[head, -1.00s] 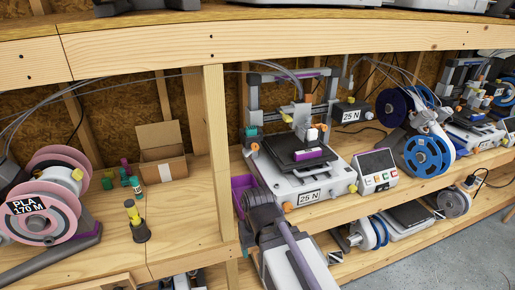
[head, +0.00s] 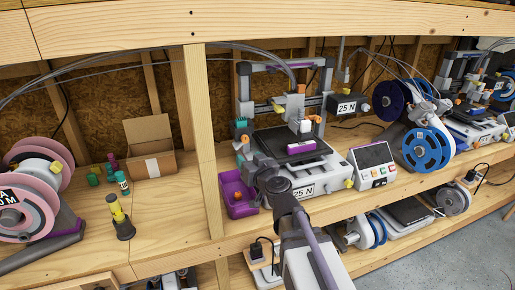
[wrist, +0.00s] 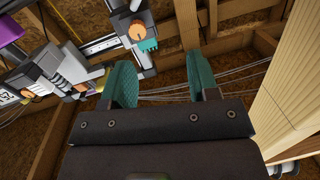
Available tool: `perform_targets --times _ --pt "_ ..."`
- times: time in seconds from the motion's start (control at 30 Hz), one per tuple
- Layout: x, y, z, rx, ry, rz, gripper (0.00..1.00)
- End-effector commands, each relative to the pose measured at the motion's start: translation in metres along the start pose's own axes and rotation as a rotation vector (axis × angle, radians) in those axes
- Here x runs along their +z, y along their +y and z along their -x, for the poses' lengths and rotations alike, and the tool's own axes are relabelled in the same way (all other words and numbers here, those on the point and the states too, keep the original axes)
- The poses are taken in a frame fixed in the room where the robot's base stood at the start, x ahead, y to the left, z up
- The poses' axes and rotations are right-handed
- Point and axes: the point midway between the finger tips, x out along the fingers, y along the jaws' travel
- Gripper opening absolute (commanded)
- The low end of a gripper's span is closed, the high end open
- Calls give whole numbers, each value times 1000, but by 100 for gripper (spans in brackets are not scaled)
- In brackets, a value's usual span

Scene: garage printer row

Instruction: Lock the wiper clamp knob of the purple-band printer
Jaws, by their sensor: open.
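The purple-band printer (head: 297,166) stands on the middle shelf, with a purple strip on its bed front and a "25 N" label. At its left upright, an orange clamp knob (wrist: 137,32) and a teal comb-like wiper (wrist: 148,46) show in the wrist view, beyond the fingertips and nearer the left finger. The knob also shows small in the head view (head: 245,140). My gripper (wrist: 160,62) is open with two teal fingers and nothing between them. In the head view it is at the printer's left front, partly hidden by my wrist.
A purple bin (head: 240,208) stands left of the printer, close under my wrist. A wooden post (head: 204,140) rises left of it. A control box (head: 374,166) and blue spool (head: 424,151) are at right. Filament tubes (wrist: 235,82) run behind the fingers.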

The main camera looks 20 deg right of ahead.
Motion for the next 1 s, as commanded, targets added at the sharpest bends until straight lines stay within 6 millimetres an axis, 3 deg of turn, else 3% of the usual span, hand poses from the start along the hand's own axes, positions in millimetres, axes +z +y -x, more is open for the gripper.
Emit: perform_targets --times 0.1,0.37,0.8,1.0 --pt "-2 16 2 98 62 -72 55" --pt "-6 20 -6 116 70 -86 55" --pt "-11 30 -96 114 68 -86 55" --pt "-12 31 -106 114 68 -86 55"
